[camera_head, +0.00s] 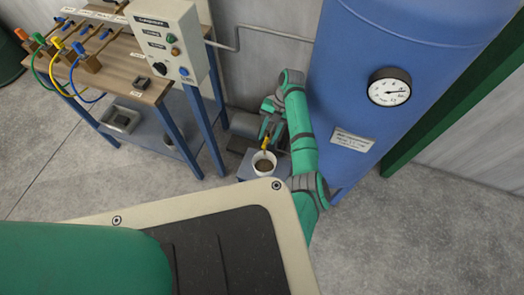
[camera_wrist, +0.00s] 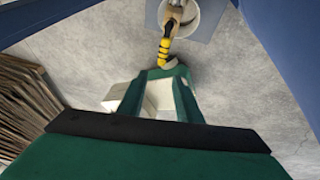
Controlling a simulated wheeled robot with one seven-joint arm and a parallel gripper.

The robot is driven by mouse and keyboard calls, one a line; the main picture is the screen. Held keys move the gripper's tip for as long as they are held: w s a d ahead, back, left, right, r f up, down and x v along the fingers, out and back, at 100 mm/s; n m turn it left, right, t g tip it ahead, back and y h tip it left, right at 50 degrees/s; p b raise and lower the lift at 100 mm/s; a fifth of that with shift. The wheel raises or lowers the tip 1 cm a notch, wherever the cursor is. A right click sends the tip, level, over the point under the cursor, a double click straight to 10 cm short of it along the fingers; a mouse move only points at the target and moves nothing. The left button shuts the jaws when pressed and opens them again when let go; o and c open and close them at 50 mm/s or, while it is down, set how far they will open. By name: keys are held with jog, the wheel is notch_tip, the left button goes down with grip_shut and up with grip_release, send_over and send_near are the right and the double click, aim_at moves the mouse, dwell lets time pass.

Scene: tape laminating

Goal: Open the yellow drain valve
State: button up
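The yellow valve handle (camera_head: 265,143) is low beside the blue tank (camera_head: 400,35), above a white cup (camera_head: 264,164) with brown contents. In the wrist view the handle (camera_wrist: 164,50) has yellow and black bands and points from the brass valve body (camera_wrist: 174,13) toward my gripper. The white cup (camera_wrist: 208,18) shows behind the valve. My gripper (camera_wrist: 167,72) has its green fingers apart, with the near end of the handle at the fingertips. I cannot tell whether they touch it. In the head view my gripper (camera_head: 268,122) is just above the handle, partly hidden.
A blue-framed bench (camera_head: 118,62) with hoses and a control box (camera_head: 165,40) stands at the left. A gauge (camera_head: 389,87) is on the tank. The cup rests on a small blue-grey stand (camera_head: 246,172). Open floor (camera_head: 60,170) lies at the left.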

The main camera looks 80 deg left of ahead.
jog(key=s+d+r, duration=0.5)
jog(key=d+r, duration=0.3)
jog(key=d, duration=0.3)
jog(key=shift+s, duration=0.4)
